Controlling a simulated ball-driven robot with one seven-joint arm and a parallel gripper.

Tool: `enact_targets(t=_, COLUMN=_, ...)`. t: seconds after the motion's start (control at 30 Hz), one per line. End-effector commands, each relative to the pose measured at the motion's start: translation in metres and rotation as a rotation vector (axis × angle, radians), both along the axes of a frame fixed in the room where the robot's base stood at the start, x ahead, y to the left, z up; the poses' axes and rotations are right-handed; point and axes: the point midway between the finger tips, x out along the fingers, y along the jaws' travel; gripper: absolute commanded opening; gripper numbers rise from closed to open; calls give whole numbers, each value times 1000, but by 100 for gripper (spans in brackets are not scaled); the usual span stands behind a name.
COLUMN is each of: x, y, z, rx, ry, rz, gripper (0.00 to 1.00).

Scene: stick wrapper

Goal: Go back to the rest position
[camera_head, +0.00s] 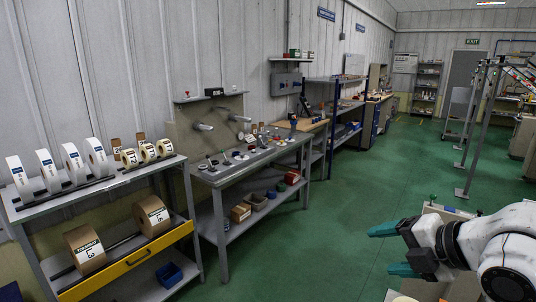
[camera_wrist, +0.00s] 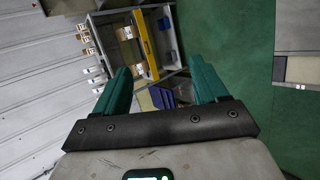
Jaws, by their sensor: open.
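My gripper (camera_head: 385,250) is at the lower right in the head view, with its green fingers pointing left over the green floor. In the wrist view my gripper (camera_wrist: 162,82) shows two green fingers spread well apart. Nothing is between the fingertips, so it is open and empty. My white arm runs in from the right edge of the head view. The gripper is apart from the shelf rack and the workbench.
A rack (camera_head: 124,177) with tape rolls and a yellow-fronted drawer (camera_head: 125,262) stands at the left. A grey workbench (camera_head: 222,180) with small tools is beside it. Metal posts (camera_head: 482,130) stand at the right. The middle green floor (camera_head: 330,220) is clear.

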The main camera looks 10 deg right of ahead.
Motion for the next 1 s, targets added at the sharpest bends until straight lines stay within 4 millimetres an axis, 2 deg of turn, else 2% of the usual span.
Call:
enact_targets(t=0.03, x=3, y=16, z=-12, rx=117, ry=26, rz=-64, gripper=72)
enact_targets(t=0.17, x=1, y=40, z=-46, rx=391, ry=128, rz=-270, gripper=72)
enact_targets(t=0.27, x=-10, y=57, z=-84, rx=577, ry=241, rz=-443, gripper=72)
enact_targets(t=0.37, x=-31, y=73, z=-128, rx=730, ry=372, rz=-634, gripper=72)
enact_targets(t=0.47, x=-62, y=86, z=-177, rx=840, ry=509, rz=-843, gripper=72)
enact_targets(t=0.53, x=-90, y=92, z=-211, rx=889, ry=601, rz=-1003, gripper=72)
enact_targets(t=0.6, x=-122, y=94, z=-242, rx=913, ry=676, rz=-1169, gripper=72)
enact_targets(t=0.7, x=-169, y=91, z=-278, rx=911, ry=745, rz=-1391, gripper=72)
enact_targets(t=0.8, x=-208, y=82, z=-302, rx=884, ry=772, rz=-1573, gripper=72)
enact_targets(t=1.0, x=-273, y=57, z=-329, rx=803, ry=752, rz=-1852, gripper=72)
